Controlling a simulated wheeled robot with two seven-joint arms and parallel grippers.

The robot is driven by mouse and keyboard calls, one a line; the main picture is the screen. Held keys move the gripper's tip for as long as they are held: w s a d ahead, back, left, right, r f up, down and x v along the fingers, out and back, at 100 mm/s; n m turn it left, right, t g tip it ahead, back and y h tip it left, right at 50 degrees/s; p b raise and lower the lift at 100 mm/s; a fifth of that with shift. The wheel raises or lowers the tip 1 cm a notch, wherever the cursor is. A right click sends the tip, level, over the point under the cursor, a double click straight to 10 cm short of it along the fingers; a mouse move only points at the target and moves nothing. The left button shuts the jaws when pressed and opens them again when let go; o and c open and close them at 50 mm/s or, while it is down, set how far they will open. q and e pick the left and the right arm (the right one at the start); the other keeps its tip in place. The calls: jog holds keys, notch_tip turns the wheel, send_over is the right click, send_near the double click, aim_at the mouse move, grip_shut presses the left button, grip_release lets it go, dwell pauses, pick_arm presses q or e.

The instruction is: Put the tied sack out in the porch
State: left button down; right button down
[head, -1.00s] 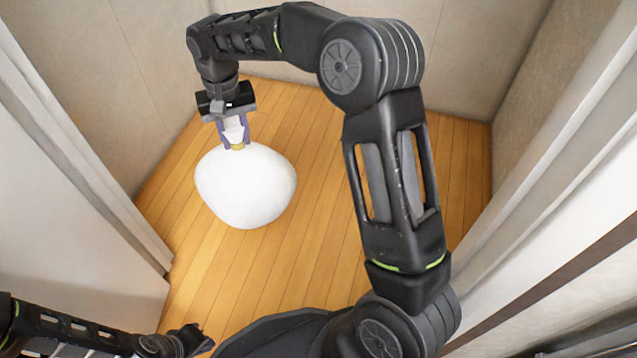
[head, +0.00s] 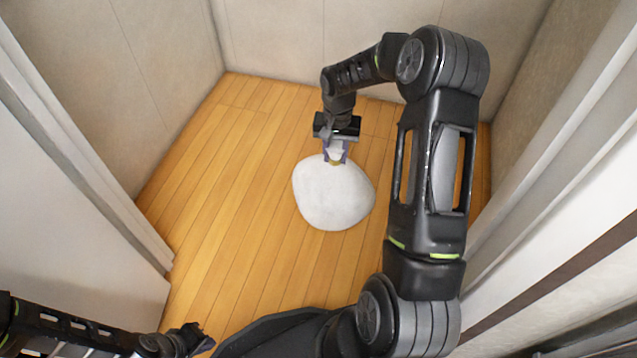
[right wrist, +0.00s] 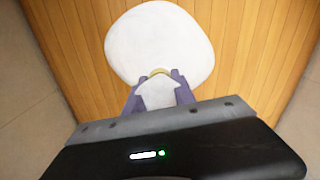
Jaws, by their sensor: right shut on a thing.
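The tied sack (head: 334,200) is a rounded white bag with a yellowish tie at its neck. It is over the wooden floor of the porch (head: 215,180), right of the middle in the head view. My right gripper (head: 335,158) is shut on the neck of the sack from above. The right wrist view shows the sack (right wrist: 160,42) beyond the fingers of the right gripper (right wrist: 158,85), with the tie between them. I cannot tell whether the sack's underside touches the floor. My left gripper (head: 192,338) is low at the left in the head view, away from the sack; its fingers are unclear.
Beige walls (head: 290,45) close the porch at the back and both sides. White door frames stand at the left (head: 85,150) and right (head: 545,150). Bare floor lies to the left of the sack and in front of it.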

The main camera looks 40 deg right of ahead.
aim_at(334, 176)
jog(key=shift+f+b, duration=0.9)
jog(key=shift+f, duration=1.6)
jog(key=shift+f+b, duration=1)
jog(key=shift+f, duration=1.45)
jog(key=c, duration=1.5)
grip_release()
jog(key=shift+f, duration=0.2)
jog(key=o, duration=0.5)
jog(key=shift+c, duration=0.2)
jog(key=shift+r, duration=0.1)
